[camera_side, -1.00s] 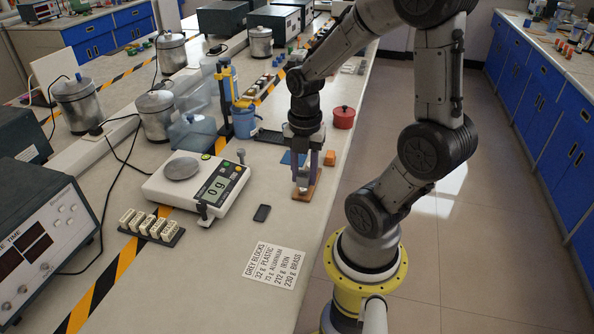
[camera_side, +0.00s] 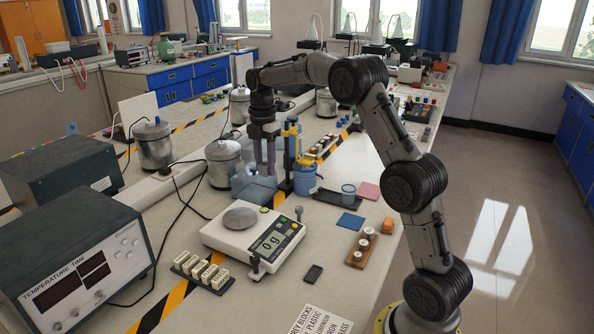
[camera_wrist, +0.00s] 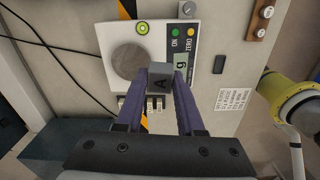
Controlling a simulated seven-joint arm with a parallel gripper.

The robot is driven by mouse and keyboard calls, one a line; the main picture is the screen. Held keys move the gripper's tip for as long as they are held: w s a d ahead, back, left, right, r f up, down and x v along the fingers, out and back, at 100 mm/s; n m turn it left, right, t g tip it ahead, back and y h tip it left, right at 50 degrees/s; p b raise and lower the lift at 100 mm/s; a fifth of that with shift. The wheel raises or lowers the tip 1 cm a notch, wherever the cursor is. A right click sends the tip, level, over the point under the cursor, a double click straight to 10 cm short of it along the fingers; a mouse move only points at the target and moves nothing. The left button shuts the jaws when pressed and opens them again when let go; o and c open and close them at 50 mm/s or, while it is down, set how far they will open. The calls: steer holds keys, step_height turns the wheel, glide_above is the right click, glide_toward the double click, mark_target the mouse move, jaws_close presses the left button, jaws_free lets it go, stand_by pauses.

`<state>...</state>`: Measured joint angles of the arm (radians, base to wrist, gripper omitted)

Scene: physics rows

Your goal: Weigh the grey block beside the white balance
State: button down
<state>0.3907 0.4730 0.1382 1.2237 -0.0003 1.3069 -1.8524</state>
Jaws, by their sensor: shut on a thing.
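My gripper (camera_wrist: 160,78) is shut on a grey block (camera_wrist: 159,83) marked A in the wrist view. In the side view my gripper (camera_side: 265,172) is raised above the bench, by the clear bin behind the balance; the block cannot be made out there. The white balance (camera_side: 222,232) stands on the bench with a bare round grey pan (camera_side: 240,217). Its display (camera_side: 271,243) appears to read 0 g.
A wooden stand (camera_side: 356,259) with metal pieces is right of the balance. A dark phone-like item (camera_side: 313,273) and a printed card (camera_side: 318,321) lie in front. Small white blocks (camera_side: 187,262) sit front left. A clear bin (camera_side: 254,190) and blue bottle (camera_side: 306,178) stand behind.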

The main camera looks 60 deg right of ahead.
steer(key=w+a+f, duration=0.1)
steer(key=w+f, duration=0.2)
steer(key=w, duration=0.2)
steer(key=n, duration=0.1)
glide_toward(240, 217)
steer(key=shift+f, duration=2.9)
steer(key=shift+f, duration=0.4)
steer(key=shift+c, duration=0.6)
jaws_free()
step_height(240, 217, up, 8)
